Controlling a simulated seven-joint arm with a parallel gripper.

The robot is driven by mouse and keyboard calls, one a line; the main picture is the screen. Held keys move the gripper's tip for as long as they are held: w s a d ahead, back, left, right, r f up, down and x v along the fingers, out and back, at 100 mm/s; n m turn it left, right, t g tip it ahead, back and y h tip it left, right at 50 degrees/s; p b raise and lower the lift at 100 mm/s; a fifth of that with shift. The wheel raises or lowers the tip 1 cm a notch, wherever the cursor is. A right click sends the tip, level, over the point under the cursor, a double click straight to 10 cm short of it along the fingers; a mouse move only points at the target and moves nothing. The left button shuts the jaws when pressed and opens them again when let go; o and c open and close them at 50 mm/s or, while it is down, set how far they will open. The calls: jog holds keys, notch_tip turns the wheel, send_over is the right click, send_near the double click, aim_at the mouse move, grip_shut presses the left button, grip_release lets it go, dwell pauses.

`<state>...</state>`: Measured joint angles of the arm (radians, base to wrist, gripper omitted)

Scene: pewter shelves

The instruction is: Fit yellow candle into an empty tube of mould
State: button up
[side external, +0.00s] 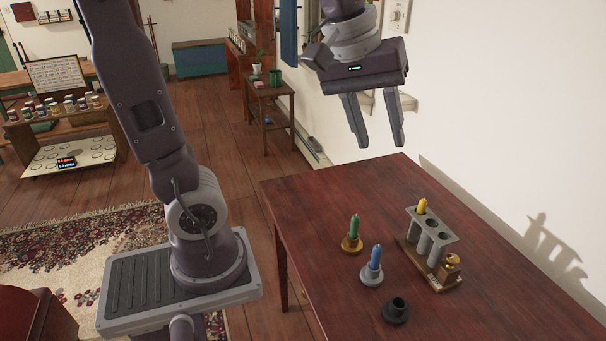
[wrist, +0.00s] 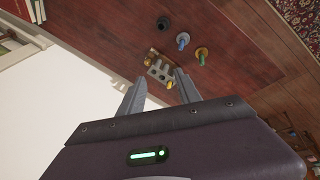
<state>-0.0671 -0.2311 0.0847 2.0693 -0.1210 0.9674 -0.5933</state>
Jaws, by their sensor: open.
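The yellow candle (side external: 421,205) stands upright in the far-end tube of the grey mould (side external: 452,238), with its top showing above the plate. Its lower part is hidden in the mould. Two other dark holes in the plate look empty. My gripper (side external: 379,142) is open and empty, high above the far edge of the table and apart from the mould. In the wrist view, the yellow candle (wrist: 170,85) and the mould (wrist: 154,72) show between and beyond my open fingers (wrist: 158,80).
A green candle (side external: 354,228) and a blue candle (side external: 375,258) stand in round holders left of the mould. An empty dark holder (side external: 396,311) is nearer the front. A small brass piece (side external: 452,261) sits on the mould's wooden base. The table's (side external: 320,215) far left is clear; a white wall is right.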

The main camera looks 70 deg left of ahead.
jog(key=s+d+f+m+t, duration=0.1)
jog(key=s+f+m, duration=0.3)
jog(key=s+m, duration=0.5)
jog(key=s+d, duration=0.1)
jog(key=s, duration=0.3)
jog(key=shift+y, duration=0.4)
